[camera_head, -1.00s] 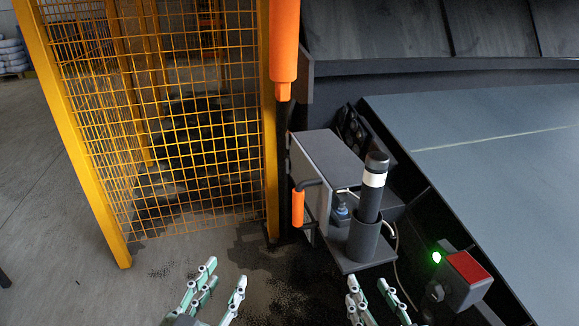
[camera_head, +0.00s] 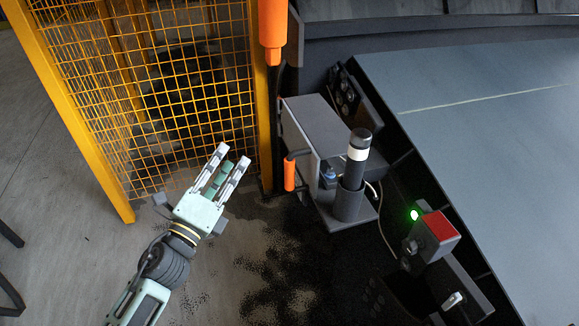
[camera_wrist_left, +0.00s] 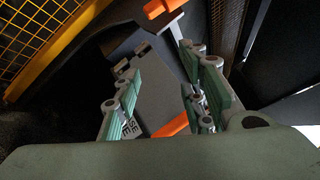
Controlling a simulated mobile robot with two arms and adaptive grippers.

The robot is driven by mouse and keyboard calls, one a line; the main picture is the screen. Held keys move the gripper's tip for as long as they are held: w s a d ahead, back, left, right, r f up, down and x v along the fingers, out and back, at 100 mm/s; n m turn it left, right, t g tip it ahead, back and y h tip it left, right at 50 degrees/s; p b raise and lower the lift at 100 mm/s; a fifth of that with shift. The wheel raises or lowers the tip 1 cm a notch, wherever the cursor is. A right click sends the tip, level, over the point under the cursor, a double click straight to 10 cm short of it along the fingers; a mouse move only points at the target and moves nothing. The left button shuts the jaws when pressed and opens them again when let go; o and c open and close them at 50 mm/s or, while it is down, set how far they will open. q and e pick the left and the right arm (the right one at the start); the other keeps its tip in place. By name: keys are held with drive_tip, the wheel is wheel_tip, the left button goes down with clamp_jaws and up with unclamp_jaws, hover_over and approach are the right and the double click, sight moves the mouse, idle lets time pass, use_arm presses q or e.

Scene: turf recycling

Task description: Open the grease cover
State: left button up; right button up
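The grease cover appears to be the front panel of a grey box (camera_head: 318,128), with an orange handle (camera_head: 289,173) on a dark bracket. The cover looks closed. In the left wrist view the grey box (camera_wrist_left: 158,88) lies between my fingers, with a partly hidden label and an orange bar (camera_wrist_left: 172,125), likely the handle. My left gripper (camera_head: 233,157) is open and empty, left of the handle and apart from it in the head view. It also shows in the left wrist view (camera_wrist_left: 162,68), fingers spread. My right gripper is not in view.
A yellow mesh fence (camera_head: 190,100) stands behind my left gripper. An orange-sleeved post (camera_head: 272,30) rises beside the box. A black cylinder with a white band (camera_head: 357,160) stands right of the handle. A red-topped control box (camera_head: 436,232) with a green light sits beside the wide belt (camera_head: 470,130).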

sight(290, 171)
use_arm(q)
drive_tip(key=d+f+m+g+h, duration=0.1)
drive_tip(key=d+m+g+h, duration=0.1)
drive_tip(key=m, duration=0.4)
drive_tip(key=w+d+f+m+g+h, duration=0.1)
drive_tip(key=d+m+g+h, duration=0.2)
drive_tip(key=d+m, duration=0.4)
drive_tip(key=w+d+f+m+g+h, duration=0.1)
drive_tip(key=d+m+g+h, duration=0.1)
drive_tip(key=d+m+g, duration=0.3)
drive_tip(key=shift+w+f+m+h, duration=0.2)
drive_tip(key=shift+m+h, duration=0.2)
drive_tip(key=shift+m, duration=0.4)
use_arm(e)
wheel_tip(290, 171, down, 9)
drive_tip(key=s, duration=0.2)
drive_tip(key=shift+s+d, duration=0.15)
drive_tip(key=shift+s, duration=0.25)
use_arm(q)
drive_tip(key=shift+c, duration=0.5)
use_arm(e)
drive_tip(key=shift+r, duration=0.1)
use_arm(q)
clamp_jaws()
